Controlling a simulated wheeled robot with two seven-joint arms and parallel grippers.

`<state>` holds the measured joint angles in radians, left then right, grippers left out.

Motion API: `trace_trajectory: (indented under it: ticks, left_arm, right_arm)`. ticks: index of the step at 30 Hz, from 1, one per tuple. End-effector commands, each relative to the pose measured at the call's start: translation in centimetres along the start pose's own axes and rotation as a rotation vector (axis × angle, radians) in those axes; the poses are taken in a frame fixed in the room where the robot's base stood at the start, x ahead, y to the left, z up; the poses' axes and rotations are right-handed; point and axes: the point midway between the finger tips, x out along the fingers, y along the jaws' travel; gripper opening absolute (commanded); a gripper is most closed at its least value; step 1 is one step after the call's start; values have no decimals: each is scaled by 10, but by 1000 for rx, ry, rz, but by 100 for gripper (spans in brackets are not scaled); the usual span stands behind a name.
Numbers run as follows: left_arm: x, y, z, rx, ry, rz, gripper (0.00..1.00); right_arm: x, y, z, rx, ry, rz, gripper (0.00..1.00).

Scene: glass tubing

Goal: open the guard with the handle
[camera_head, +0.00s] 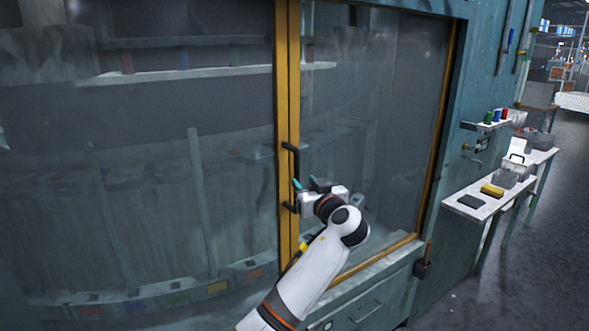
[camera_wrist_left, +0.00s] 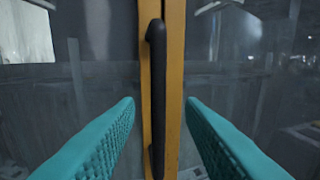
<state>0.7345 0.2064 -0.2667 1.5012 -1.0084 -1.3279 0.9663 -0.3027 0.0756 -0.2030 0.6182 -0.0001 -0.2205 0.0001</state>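The guard (camera_head: 375,110) is a large glass panel in a yellow frame on a teal machine. Its handle (camera_head: 296,165) is a black upright bar on the yellow post near the middle of the front, and it also shows in the left wrist view (camera_wrist_left: 157,90). My left gripper (camera_head: 304,183) is at the handle's height, just right of it. In the left wrist view its teal fingers (camera_wrist_left: 160,108) are spread wide on either side of the handle, touching neither side. How far the handle reaches between them is unclear. My right gripper is out of view.
A second glass panel (camera_head: 140,170) fills the left of the front. Shelves and bins show dimly behind the glass. At right, a white side table (camera_head: 480,208) carries a yellow item and a dark pad. A drawer front (camera_head: 367,305) lies below the guard.

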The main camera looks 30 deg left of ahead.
Motion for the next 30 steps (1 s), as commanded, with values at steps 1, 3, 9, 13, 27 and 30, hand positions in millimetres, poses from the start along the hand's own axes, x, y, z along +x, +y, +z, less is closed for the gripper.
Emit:
trace_trajectory:
  ticks: [1,3,9,13,27,30]
  left_arm:
    - [12,2,4,4,0,5,36]
    - [26,1,4,4,1,4,36]
    - [59,0,2,4,2,1,36]
    - [70,0,0,2,2,0,36]
    - [74,0,-1,1,2,-2,18]
    - [74,0,-1,2,3,-2,2]
  right_arm:
    - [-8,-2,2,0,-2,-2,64]
    - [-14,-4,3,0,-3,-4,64]
    - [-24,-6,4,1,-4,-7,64]
    - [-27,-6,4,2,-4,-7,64]
    - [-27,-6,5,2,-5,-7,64]
    - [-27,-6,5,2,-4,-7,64]
